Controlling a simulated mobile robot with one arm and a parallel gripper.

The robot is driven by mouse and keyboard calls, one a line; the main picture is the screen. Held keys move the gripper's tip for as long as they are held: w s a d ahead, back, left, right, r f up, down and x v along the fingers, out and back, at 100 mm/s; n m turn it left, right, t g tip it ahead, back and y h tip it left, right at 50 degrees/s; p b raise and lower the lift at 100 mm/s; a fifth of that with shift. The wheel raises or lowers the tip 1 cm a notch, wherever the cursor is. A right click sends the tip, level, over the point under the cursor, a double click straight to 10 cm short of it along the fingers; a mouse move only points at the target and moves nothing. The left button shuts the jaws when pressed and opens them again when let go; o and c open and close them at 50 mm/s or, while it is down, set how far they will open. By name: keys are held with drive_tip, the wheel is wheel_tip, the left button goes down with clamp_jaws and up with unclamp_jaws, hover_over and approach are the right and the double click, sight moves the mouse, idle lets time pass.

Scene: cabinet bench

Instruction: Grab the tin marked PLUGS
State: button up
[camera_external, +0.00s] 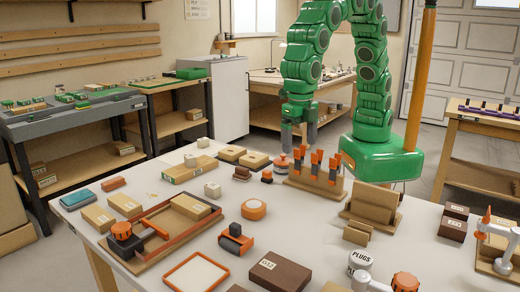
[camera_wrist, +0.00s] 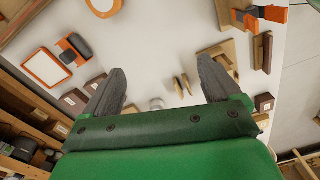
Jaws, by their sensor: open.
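The tin marked PLUGS (camera_external: 360,262) is a small white round tin with dark lettering. It stands on the white bench top near the front edge, right of a dark brown box. In the wrist view a small pale round thing (camera_wrist: 157,103), partly cut off by my gripper body, looks like this tin; its lettering cannot be read there. My gripper (camera_external: 299,138) is open and empty, fingers pointing down, well beyond the tin at the far side of the bench. Its two grey fingers (camera_wrist: 160,82) show spread apart in the wrist view.
A dark box (camera_external: 279,273) is left of the tin; an orange-capped item (camera_external: 404,282) is close on its right. Wooden pieces (camera_external: 356,235) and a wooden holder (camera_external: 371,205) stand behind it. A rack of orange-handled tools (camera_external: 315,178) stands near my gripper.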

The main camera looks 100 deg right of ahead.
drive_tip(key=s+a+f+n, duration=0.1)
drive_tip(key=a+f+n, duration=0.2)
drive_tip(key=a, duration=0.4)
drive_tip(key=s+a+f+n, duration=0.1)
drive_tip(key=a+f+n, duration=0.2)
drive_tip(key=a, duration=0.4)
drive_tip(key=n, duration=0.6)
hover_over(362, 257)
drive_tip(key=shift+y, duration=0.3)
wheel_tip(362, 257, down, 8)
drive_tip(key=shift+w+d+r, duration=0.1)
drive_tip(key=shift+r, duration=0.1)
drive_tip(key=shift+f, duration=3.9)
drive_tip(key=c, duration=1.2)
